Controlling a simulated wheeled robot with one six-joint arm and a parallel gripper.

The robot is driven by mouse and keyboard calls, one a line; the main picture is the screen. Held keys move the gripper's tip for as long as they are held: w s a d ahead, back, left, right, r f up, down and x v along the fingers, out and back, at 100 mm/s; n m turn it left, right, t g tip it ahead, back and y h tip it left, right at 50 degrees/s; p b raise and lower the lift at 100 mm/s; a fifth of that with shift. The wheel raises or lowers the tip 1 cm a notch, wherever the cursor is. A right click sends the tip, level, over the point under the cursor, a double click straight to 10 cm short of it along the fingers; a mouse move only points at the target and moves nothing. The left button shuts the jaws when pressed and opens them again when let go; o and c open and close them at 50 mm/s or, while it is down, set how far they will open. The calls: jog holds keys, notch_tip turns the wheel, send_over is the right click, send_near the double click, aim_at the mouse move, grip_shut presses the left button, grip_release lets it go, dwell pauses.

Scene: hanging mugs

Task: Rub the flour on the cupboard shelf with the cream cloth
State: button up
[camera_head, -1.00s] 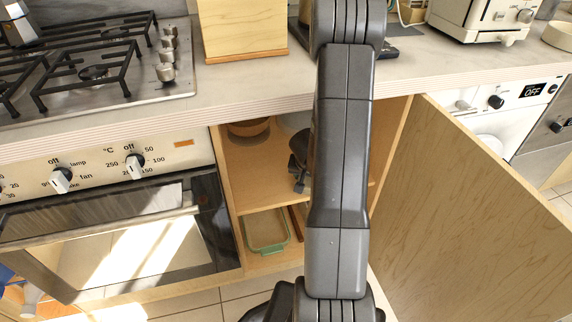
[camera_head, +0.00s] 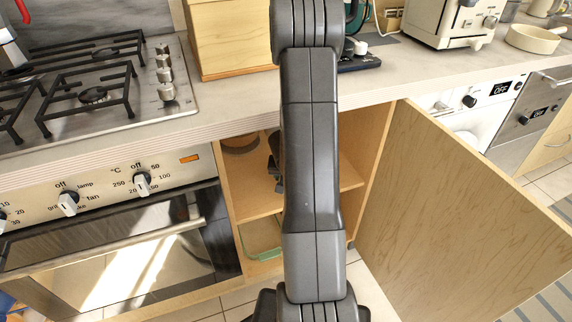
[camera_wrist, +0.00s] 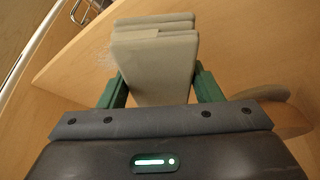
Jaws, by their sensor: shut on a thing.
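My gripper (camera_wrist: 160,85) is shut on the folded cream cloth (camera_wrist: 155,65), with one green finger on each side of it. The cloth looks like a thick greyish pad and is over the wooden cupboard shelf (camera_wrist: 80,65); whether it presses on the shelf is hard to tell. A faint whitish patch of flour (camera_wrist: 104,56) shows on the shelf just left of the cloth. In the head view the shelf (camera_head: 350,178) lies inside the open cupboard. My arm hides the cloth, and only a dark bit of the gripper (camera_head: 275,165) shows beside it.
A brown bowl (camera_head: 240,144) stands at the shelf's back left. The cupboard door (camera_head: 460,200) is open to the right. The oven (camera_head: 120,230) is on the left. A green-rimmed container (camera_head: 262,240) sits on the lower level. The shelf's right part looks clear.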

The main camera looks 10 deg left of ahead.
jog(key=shift+r+p, duration=1.2)
jog(key=shift+r, duration=0.55)
jog(key=shift+w, duration=0.15)
